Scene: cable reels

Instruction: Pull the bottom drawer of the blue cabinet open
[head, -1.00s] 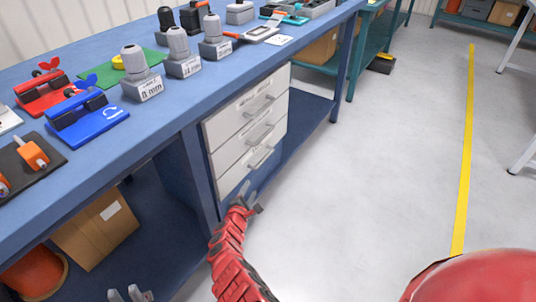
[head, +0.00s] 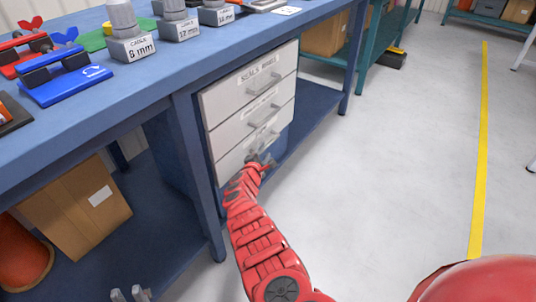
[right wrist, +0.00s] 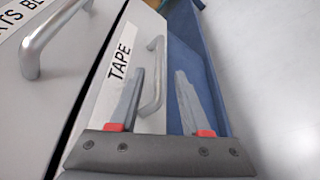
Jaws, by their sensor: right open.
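The bottom drawer (head: 228,166) is the lowest of three pale drawers under the blue bench and looks flush with the others. In the right wrist view its front (right wrist: 112,88) carries a "TAPE" label and a grey bar handle (right wrist: 158,82). My right gripper (head: 261,160) is at this drawer in the head view, covering part of it. In the right wrist view its open fingers (right wrist: 160,88) point at the handle, which appears between them; I cannot tell whether they touch it.
The middle drawer's handle (right wrist: 48,38) is close by on the left in the right wrist view. A bench leg (head: 196,180) stands left of the drawers. A cardboard box (head: 75,205) sits on the lower shelf. The floor (head: 390,160) to the right is clear.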

